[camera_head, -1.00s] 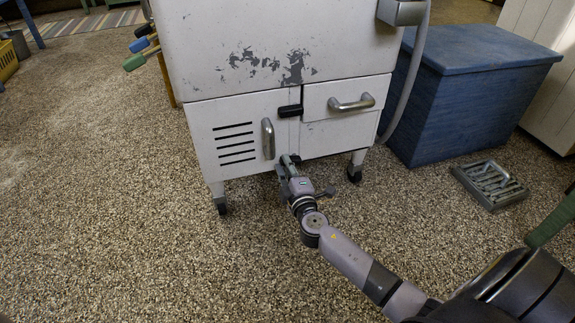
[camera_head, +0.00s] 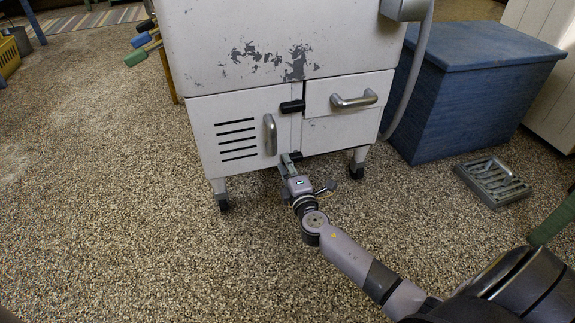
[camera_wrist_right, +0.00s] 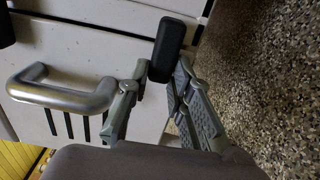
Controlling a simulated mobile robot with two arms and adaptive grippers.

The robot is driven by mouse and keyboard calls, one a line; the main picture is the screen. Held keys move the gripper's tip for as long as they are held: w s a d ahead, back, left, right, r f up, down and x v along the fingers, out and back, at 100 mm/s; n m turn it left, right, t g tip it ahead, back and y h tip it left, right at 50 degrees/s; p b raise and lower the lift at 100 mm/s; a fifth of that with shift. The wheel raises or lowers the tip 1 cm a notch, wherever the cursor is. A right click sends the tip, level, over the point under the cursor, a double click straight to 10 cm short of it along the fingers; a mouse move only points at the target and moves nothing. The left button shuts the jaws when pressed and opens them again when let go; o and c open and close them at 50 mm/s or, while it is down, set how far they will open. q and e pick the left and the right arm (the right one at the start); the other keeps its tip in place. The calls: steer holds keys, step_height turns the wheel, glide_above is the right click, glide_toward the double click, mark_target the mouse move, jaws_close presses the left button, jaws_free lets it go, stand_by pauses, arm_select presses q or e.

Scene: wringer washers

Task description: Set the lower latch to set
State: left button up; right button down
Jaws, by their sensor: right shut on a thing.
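The lower latch (camera_head: 296,155) is a small dark bar at the bottom right corner of the washer's vented door (camera_head: 238,135). In the right wrist view the lower latch (camera_wrist_right: 173,48) is a black rounded block, tilted, with its lower end between my finger tips. My right gripper (camera_head: 288,160) is shut on it, coming from below and in front; it fills the middle of the wrist view (camera_wrist_right: 160,82). The gripper partly hides the latch in the head view. My left gripper is not in view.
An upper latch (camera_head: 292,107) sits above, beside a drawer with a metal handle (camera_head: 354,100). The door has its own metal handle (camera_head: 269,134). A blue chest (camera_head: 470,90) and a grey slatted tray (camera_head: 493,182) are to the right.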

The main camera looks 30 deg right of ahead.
steer(key=c, duration=1.4)
jaws_free()
steer(key=shift+c, duration=0.2)
steer(key=v, duration=1.2)
steer(key=shift+s+f, duration=0.1)
steer(key=shift+f, duration=0.05)
